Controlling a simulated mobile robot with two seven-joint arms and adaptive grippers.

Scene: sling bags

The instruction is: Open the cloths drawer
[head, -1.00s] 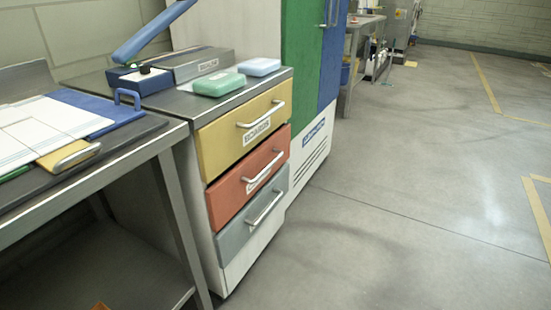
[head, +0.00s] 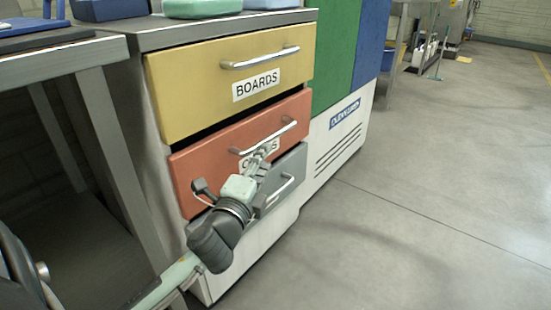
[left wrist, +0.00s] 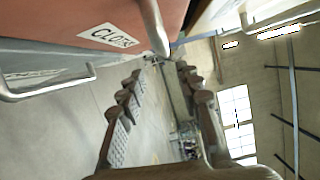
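The cloths drawer (head: 200,160) is the red middle drawer of a cabinet, below a yellow one. A thin dark gap shows along its top edge. Its silver handle (head: 283,134) spans the upper front, above a label partly covered by my gripper. My left gripper (head: 264,153) is in front of this drawer, just below the handle. In the left wrist view the gripper's two fingers (left wrist: 162,72) are apart with nothing held between them. There the handle (left wrist: 153,25) is just beyond the fingertips, beside the CLOTHS label (left wrist: 108,36). My right gripper is out of view.
The yellow BOARDS drawer (head: 190,88) is above and the grey drawer (head: 288,172), with its own handle, is below. A metal table (head: 100,100) stands close on the left. A green and blue cabinet (head: 340,50) adjoins on the right. The floor (head: 430,190) at right is clear.

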